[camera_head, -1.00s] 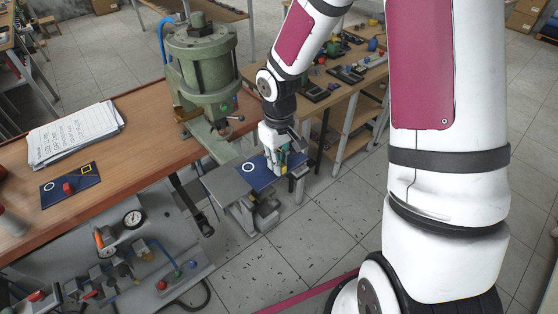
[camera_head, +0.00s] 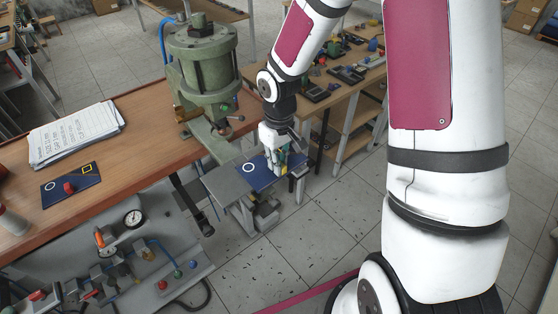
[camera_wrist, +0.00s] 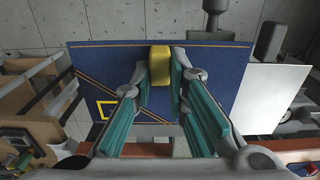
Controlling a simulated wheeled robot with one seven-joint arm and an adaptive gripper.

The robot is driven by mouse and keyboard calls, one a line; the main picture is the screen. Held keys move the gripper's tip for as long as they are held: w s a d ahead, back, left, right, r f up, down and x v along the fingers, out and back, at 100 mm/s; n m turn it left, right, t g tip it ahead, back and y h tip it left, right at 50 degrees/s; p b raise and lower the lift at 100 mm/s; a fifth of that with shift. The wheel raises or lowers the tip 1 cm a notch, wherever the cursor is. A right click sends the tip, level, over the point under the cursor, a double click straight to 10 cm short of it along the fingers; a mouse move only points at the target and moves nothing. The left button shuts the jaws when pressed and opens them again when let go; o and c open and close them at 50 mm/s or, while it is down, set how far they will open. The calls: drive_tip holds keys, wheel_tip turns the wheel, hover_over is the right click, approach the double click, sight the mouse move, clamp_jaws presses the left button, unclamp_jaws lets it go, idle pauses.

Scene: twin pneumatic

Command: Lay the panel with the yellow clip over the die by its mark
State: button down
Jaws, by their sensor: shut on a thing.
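My gripper (camera_head: 279,158) is shut on the yellow clip (camera_wrist: 160,62) of a dark blue panel (camera_head: 257,180). In the wrist view the panel (camera_wrist: 215,75) spreads out flat around the clip, with orange lines and a yellow square outline (camera_wrist: 105,110) at its left. A white ring mark (camera_head: 248,167) shows on the panel in the head view. The panel is at the right edge of a grey plate (camera_head: 226,183), which stands in front of the green press (camera_head: 202,75). I cannot tell whether the panel touches the plate. The die cannot be made out clearly.
Another blue panel (camera_head: 55,194) with a red clip (camera_head: 69,187) lies on the wooden bench (camera_head: 140,150), near papers (camera_head: 75,133). A pneumatic unit with a gauge (camera_head: 133,218) is in front. A second table (camera_head: 345,80) with small parts stands behind my arm.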

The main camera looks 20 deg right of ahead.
drive_tip(key=shift+f, duration=0.25)
drive_tip(key=c, duration=1.5)
unclamp_jaws()
drive_tip(key=s+r+m+t+h, duration=0.1)
drive_tip(key=s+r, duration=0.2)
drive_tip(key=r, duration=0.8)
drive_tip(key=s+r+m+t, duration=0.1)
drive_tip(key=s+r, duration=0.3)
drive_tip(key=r, duration=0.8)
drive_tip(key=s+r+t, duration=0.1)
drive_tip(key=s, duration=0.2)
drive_tip(key=s+r+m+t, duration=0.1)
drive_tip(key=s+r, duration=0.1)
drive_tip(key=s, duration=0.2)
drive_tip(key=s+r+t+y+b, duration=0.1)
drive_tip(key=s+r, duration=0.1)
drive_tip(key=s, duration=0.2)
drive_tip(key=shift+r+m+t, duration=0.2)
drive_tip(key=shift+m+t, duration=0.1)
